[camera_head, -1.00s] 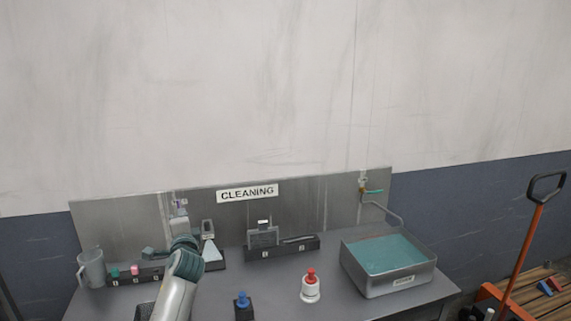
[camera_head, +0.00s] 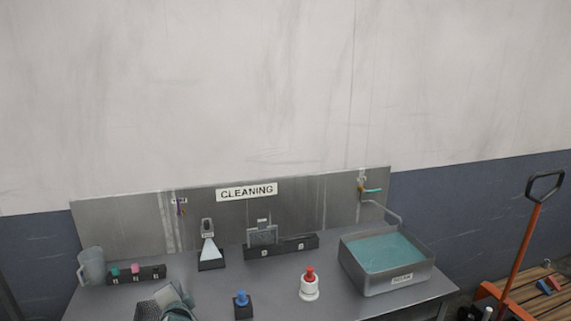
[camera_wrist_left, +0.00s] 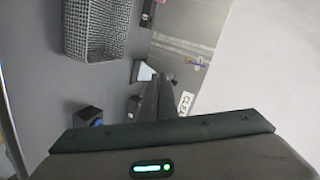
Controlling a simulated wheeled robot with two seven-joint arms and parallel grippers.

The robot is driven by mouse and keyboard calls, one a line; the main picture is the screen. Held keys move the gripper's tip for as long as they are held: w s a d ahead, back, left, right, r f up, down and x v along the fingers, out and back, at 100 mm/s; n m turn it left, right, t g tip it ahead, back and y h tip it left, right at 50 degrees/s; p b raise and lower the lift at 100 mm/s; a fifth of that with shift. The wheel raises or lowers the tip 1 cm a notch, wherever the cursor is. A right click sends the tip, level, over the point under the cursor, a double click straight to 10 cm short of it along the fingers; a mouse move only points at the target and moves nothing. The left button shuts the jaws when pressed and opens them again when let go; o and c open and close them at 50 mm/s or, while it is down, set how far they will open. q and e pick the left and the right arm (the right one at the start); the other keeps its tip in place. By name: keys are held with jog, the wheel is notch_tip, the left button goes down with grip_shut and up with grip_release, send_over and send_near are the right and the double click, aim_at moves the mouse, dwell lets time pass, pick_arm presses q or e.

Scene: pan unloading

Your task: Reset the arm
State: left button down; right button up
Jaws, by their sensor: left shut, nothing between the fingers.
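My left gripper (camera_wrist_left: 160,85) shows in the left wrist view with its dark fingers together and nothing between them. It points toward the back of the grey table and the wall panel. In the head view, part of my left arm shows low at the left front of the table, and the fingertips are hard to make out there. My right gripper is in neither view.
A mesh basket (camera_wrist_left: 97,28) lies beside my left gripper. The table holds a blue-topped item (camera_head: 242,304), a red-topped white bottle (camera_head: 310,286), a liquid-filled pan (camera_head: 350,272), a jug (camera_head: 91,266) and racks (camera_head: 285,246). An orange-handled cart (camera_head: 523,245) stands right.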

pick_arm(q)
jog(key=s+d+f+n+g+h, duration=0.1)
jog(key=s+d+f+n+g, duration=0.15)
jog(key=s+f, duration=0.8)
jog(key=s+d+f+n+g+h, duration=0.1)
jog(key=s+f+n+g+h, duration=0.3)
jog(key=s, duration=1.2)
jog(key=s+d+f+n+g, duration=0.1)
jog(key=s+d+g, duration=0.1)
jog(key=s, duration=1)
jog(key=s+d+f+g, duration=0.1)
jog(key=s+d+f, duration=0.1)
jog(key=s, duration=0.9)
notch_tip(320, 180, down, 33)
jog(key=g+b, duration=0.1)
jog(key=b, duration=0.6)
jog(key=s+a+f+g+b, duration=0.1)
jog(key=s+f+b, duration=0.3)
jog(key=s+f, duration=0.5)
jog(key=s+a+f+b, duration=0.1)
jog(key=s+f+b, duration=0.2)
jog(key=s+f, duration=0.7)
notch_tip(320, 180, down, 8)
jog(key=shift+a+f+g+b, duration=0.15)
jog(key=shift+a+g+b, duration=0.2)
jog(key=shift+a+b, duration=0.05)
